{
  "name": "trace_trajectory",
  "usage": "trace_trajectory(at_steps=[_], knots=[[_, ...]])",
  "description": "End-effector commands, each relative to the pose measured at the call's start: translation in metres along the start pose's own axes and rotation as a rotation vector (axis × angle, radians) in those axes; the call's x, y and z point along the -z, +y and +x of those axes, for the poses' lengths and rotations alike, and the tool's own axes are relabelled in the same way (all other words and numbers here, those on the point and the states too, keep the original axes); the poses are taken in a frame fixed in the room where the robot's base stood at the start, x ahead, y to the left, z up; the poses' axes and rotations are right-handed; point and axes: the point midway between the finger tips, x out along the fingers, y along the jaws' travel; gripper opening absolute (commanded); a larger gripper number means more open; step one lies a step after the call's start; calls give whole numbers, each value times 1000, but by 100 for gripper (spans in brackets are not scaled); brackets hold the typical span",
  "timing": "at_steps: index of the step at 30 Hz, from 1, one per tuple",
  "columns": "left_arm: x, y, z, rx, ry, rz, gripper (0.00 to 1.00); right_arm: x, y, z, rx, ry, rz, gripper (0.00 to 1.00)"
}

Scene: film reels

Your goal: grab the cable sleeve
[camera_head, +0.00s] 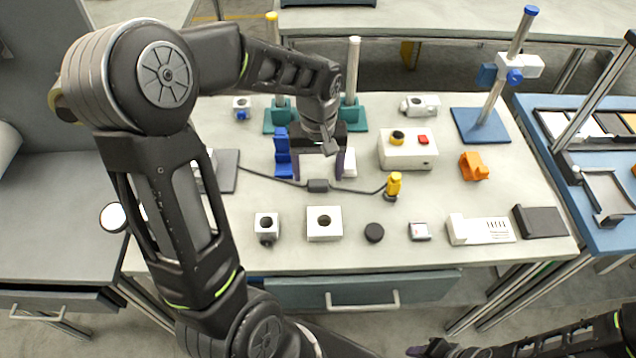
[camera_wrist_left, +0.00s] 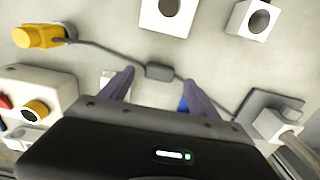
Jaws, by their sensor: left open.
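The cable sleeve (camera_head: 318,186) is a small dark grey block around a thin dark cable lying on the light workbench. It also shows in the left wrist view (camera_wrist_left: 160,72), just beyond and between my left fingertips. My left gripper (camera_head: 323,170) is open and points down over the bench, with its fingers either side of the sleeve's line. It does not appear to hold anything; its exact height above the sleeve is hard to tell. Part of my right arm's end (camera_head: 432,348) shows at the bottom edge, cut off, so its fingers are unclear.
The cable runs right to a yellow plug (camera_head: 394,185) and left towards a grey plate (camera_head: 228,170). A white box with knobs (camera_head: 407,155) and a blue bracket (camera_head: 283,160) stand nearby. White blocks (camera_head: 324,232) and a black disc (camera_head: 374,233) lie along the front.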

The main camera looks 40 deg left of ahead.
Motion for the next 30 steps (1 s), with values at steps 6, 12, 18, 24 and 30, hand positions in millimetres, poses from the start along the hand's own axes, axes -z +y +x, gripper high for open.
trace_trajectory(at_steps=[6, 12, 18, 24, 30], knots=[[0, 0, 29, 2, -3, -1, 71, 0, -2, -4, 0, 0, 0, 36], [1, 0, 31, 0, 0, 0, 71, 0, -1, -4, 0, 0, 0, 36], [1, 0, 31, 0, 0, 0, 71, 0, -1, -4, 0, 0, 0, 36], [1, 0, 31, 0, 0, 0, 71, 0, -1, -4, 0, 0, 0, 36], [1, 0, 31, 0, 0, 0, 58, 0, -1, -4, 0, 0, 0, 36]])
